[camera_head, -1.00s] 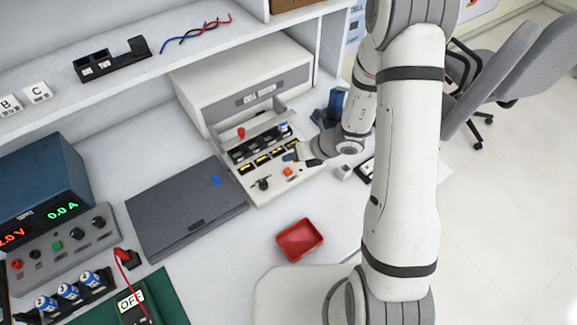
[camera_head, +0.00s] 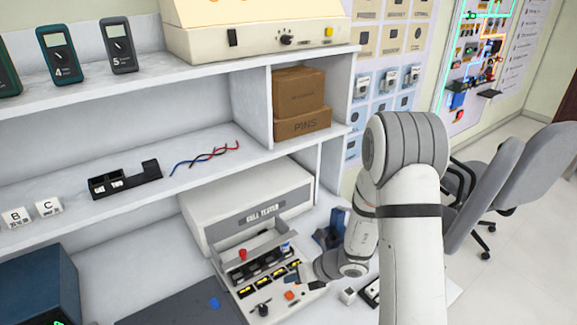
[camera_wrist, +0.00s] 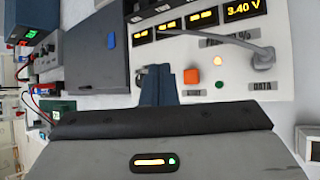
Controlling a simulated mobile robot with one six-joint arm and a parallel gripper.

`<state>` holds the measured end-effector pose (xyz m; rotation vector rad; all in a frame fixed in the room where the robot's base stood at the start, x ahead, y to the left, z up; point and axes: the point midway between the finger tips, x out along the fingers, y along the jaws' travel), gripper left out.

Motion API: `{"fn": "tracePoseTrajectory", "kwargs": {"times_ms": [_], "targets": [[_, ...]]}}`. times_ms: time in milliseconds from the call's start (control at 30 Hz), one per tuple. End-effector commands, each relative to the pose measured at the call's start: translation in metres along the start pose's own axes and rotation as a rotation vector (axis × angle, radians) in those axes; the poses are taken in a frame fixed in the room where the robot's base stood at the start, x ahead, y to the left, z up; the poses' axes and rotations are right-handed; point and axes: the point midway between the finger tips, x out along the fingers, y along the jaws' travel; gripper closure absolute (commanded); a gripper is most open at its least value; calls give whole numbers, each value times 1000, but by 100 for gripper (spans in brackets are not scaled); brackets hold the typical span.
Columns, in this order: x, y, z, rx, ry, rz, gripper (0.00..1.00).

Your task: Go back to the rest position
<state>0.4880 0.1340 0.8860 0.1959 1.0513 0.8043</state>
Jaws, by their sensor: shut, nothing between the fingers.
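My gripper (camera_head: 298,280) is over the front right part of the cell tester (camera_head: 248,200), near its orange button (camera_head: 289,295). In the wrist view, its blue fingers (camera_wrist: 158,84) are together with nothing between them, in front of the tester's panel and just left of the orange button (camera_wrist: 192,76). I cannot tell whether the fingertips touch the panel. My arm reaches down from the right side of the head view and bends back toward the tester.
A blue stand (camera_head: 333,232) is behind my wrist. A shelf with a black holder (camera_head: 125,180) and cardboard boxes (camera_head: 300,105) is above. A dark flat case (camera_wrist: 100,50) lies left of the tester. Chairs stand at right.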

Motion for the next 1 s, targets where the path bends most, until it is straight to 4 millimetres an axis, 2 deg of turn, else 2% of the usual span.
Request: {"fn": "tracePoseTrajectory", "kwargs": {"times_ms": [167,300,433,600,700,1000], "targets": [[-20,20,12,-178,9,26,100],[-57,55,22,-531,44,65,100],[-97,86,22,-903,98,97,100],[-148,116,10,-1374,203,121,100],[-178,127,0,-1639,289,132,100],[-268,138,-35,-2339,675,164,100]]}}
